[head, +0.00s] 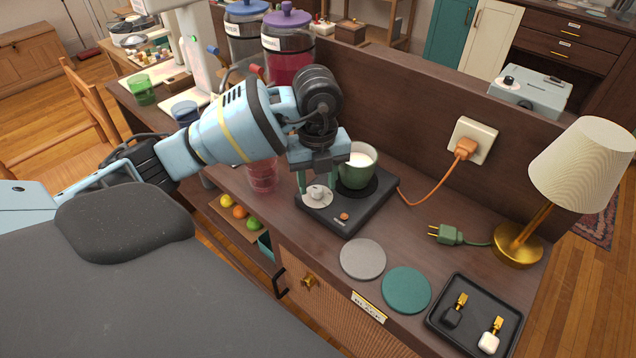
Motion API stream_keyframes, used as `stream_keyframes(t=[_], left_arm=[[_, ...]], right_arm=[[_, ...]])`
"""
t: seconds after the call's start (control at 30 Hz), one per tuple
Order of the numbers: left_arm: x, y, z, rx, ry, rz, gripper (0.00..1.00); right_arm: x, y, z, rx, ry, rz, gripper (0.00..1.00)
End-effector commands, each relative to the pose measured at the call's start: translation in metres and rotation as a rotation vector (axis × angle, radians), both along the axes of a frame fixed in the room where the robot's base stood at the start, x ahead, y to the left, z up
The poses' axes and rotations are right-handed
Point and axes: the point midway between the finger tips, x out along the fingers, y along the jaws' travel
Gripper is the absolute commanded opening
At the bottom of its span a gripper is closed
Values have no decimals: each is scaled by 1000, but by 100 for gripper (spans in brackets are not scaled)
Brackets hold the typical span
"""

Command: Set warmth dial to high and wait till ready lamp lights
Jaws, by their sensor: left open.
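The black warmer (352,212) lies on the brown counter. Its white dial (317,194) sits on a pale round disc at the left corner. A small orange lamp (344,216) is near the front corner; I cannot tell whether it is lit. A green mug (356,168) of white liquid stands on the warmer's round plate. My left gripper (317,188) points down over the dial, open, with one finger on each side of it. I cannot tell whether the fingers touch the dial, nor read its setting. My right gripper is not in view.
An orange cord runs from the warmer to a wall socket (473,140). A grey coaster (363,259) and a teal coaster (406,290) lie in front. A green plug (446,235), a lamp (583,165) and a black tray (475,318) are at right. A pink glass (262,178) stands left.

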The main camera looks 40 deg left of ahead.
Motion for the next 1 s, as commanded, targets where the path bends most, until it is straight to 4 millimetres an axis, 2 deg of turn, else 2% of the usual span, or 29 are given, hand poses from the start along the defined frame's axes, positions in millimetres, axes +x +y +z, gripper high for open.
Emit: stream_keyframes(t=[0.13, 0.43, 0.77, 1.0], left_arm=[[0, 0, -10, 1, 0, 0, 44], [0, 0, -12, 1, -1, 0, 44], [0, 0, -12, 1, -1, 0, 1], [0, 0, -11, 1, -1, -16, 0]], right_arm=[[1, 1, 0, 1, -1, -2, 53], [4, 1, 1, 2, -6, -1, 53], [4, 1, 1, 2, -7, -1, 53], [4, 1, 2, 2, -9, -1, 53]])
